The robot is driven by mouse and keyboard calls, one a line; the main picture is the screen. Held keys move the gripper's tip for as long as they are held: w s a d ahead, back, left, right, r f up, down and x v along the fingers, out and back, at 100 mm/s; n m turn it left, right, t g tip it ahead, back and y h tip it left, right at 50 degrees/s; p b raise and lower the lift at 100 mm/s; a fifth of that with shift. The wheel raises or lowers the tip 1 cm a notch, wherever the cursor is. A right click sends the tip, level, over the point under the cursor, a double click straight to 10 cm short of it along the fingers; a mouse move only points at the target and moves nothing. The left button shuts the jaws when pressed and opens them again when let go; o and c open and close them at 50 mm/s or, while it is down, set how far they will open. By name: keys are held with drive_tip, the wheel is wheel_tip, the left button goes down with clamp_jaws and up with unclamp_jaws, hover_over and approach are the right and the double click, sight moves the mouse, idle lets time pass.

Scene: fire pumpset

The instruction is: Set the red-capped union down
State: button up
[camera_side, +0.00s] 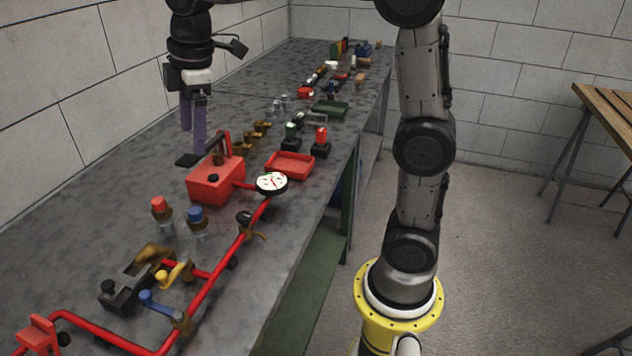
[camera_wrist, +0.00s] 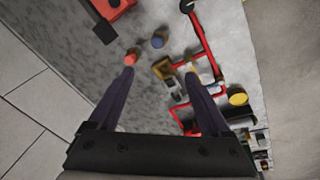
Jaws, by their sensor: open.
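The red-capped union (camera_side: 160,208) stands upright on the grey bench in the side view, left of the blue-capped union (camera_side: 196,218). Its red cap also shows in the wrist view (camera_wrist: 131,56), close to the left fingertip in the picture, with the blue cap (camera_wrist: 157,42) to its upper right. My gripper (camera_side: 192,140) has two purple fingers pointing down. It hangs above the bench, higher than the union and apart from it. In the wrist view my gripper (camera_wrist: 158,74) is spread wide, with nothing held between the fingers.
A red pump box (camera_side: 216,180) with a dark lever stands near my gripper. Red pipework (camera_side: 225,250) with a gauge (camera_side: 271,183) runs along the bench front. A red tray (camera_side: 290,165) and several small parts lie farther back. Bare bench lies left of the unions.

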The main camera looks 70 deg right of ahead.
drive_tip(key=s+f+m+t, duration=0.1)
drive_tip(key=s+f+m, duration=0.2)
drive_tip(key=s, duration=0.8)
drive_tip(key=s+f+m+t, duration=0.2)
drive_tip(key=s+m, duration=0.5)
drive_tip(key=s, duration=0.5)
drive_tip(key=shift+f, duration=0.8)
drive_tip(key=shift+a, duration=0.1)
